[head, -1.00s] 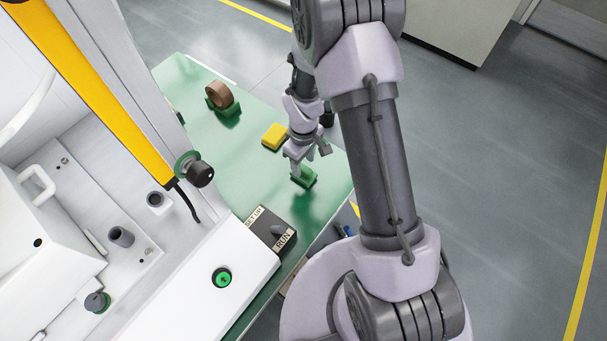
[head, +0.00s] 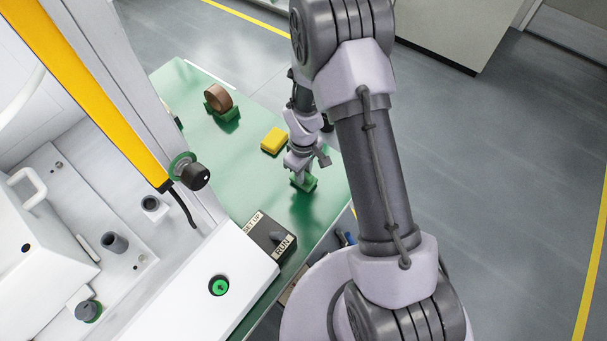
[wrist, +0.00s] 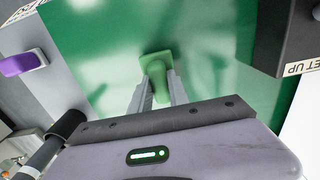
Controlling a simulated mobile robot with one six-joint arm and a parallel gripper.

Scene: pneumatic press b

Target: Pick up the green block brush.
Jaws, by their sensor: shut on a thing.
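The green block brush (head: 306,183) is at the near right part of the green table top in the head view, under my gripper (head: 299,174). In the wrist view the brush (wrist: 157,65) shows its green block and a narrower green part between the two fingers of my gripper (wrist: 158,88). The fingers are shut on that narrower part. My gripper hides some of the brush in the head view. I cannot tell whether the brush touches the table.
A yellow block (head: 274,141) lies just behind my gripper on the green table (head: 245,180). A brown roll on a green holder (head: 220,104) stands farther back. A switch box marked RUN (head: 270,236) is in front. The white press (head: 190,290) stands at left.

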